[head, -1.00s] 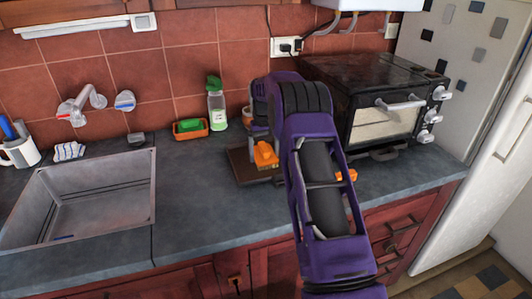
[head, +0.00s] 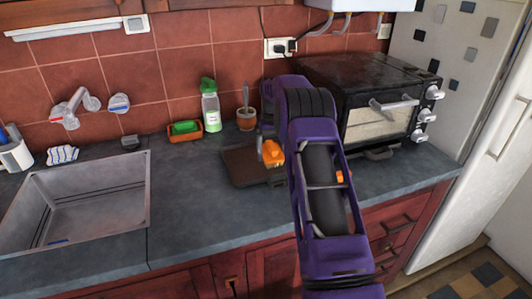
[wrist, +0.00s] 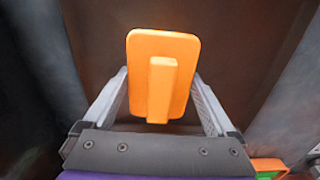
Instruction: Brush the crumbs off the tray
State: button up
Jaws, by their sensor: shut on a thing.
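The tray (head: 240,165) is a dark brown flat board on the grey counter, left of the oven. My gripper (wrist: 160,85) is shut on an orange brush (wrist: 140,50), a rounded slab with a raised grip. In the head view the orange brush (head: 271,152) is at the right part of the tray, low over it or on it; I cannot tell if it touches. My arm hides the tray's right side. I cannot make out any crumbs, and the brush's underside is hidden.
A pot with a utensil (head: 246,118) stands behind the tray. A soap bottle (head: 211,106) and a sponge in an orange dish (head: 185,130) are to its left. The black oven (head: 375,105) is close on the right. Counter left of the tray is clear up to the sink (head: 85,205).

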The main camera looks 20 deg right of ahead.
jog(key=shift+d+f, duration=0.1)
jog(key=shift+d, duration=0.35)
jog(key=shift+s+d, duration=0.1)
jog(key=shift+d, duration=0.55)
jog(key=shift+a, duration=1.3)
jog(key=shift+d, duration=1.2)
jog(key=shift+a, duration=0.55)
